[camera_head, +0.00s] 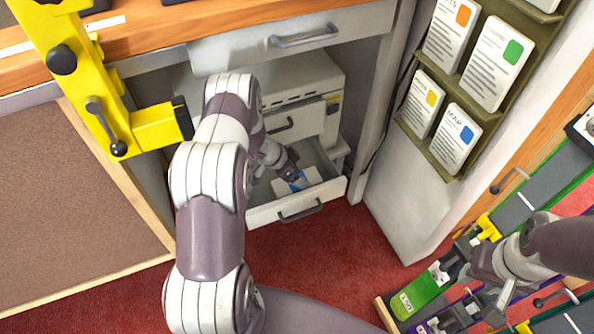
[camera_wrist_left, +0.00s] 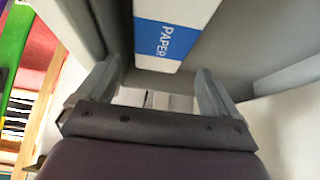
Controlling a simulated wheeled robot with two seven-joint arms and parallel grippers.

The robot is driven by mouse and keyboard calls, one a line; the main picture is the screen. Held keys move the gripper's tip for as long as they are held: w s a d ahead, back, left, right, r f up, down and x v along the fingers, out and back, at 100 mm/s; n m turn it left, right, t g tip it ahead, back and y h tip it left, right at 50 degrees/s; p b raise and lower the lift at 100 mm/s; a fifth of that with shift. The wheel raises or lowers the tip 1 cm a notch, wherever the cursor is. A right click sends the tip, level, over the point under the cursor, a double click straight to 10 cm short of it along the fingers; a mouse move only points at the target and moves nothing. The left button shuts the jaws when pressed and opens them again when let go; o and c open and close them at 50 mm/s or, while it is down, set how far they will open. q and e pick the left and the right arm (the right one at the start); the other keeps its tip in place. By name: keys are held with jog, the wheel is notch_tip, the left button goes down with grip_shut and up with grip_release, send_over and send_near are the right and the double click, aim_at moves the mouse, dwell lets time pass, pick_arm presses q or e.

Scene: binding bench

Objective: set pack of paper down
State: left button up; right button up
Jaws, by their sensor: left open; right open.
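The pack of paper (camera_wrist_left: 170,30), white with a blue band reading PAPER, lies in the open lower drawer (camera_head: 335,187) under the bench. It also shows in the head view (camera_head: 298,181), partly hidden by my left gripper. My left gripper (camera_head: 287,172) reaches down into the drawer beside the pack. In the left wrist view its two fingers (camera_wrist_left: 160,92) are apart, with the pack beyond them and nothing held between them. My right gripper (camera_head: 478,277) is open at the lower right, near the coloured racks, and is far from the drawer.
An upper drawer (camera_head: 300,38) stands partly out above the open one. A yellow clamp-like frame (camera_head: 95,90) is at the left. A rack of cards (camera_head: 470,75) hangs at the right. Green and purple fixtures (camera_head: 425,290) lie at the lower right. Red carpet (camera_head: 330,250) is in front.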

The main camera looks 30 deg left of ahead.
pick_arm(q)
jog(key=p+v, duration=0.3)
jog(key=v, duration=0.5)
jog(key=shift+r+p, duration=0.4)
jog(key=shift+w+d, duration=0.1)
jog(key=shift+d, duration=0.05)
dwell(0.3)
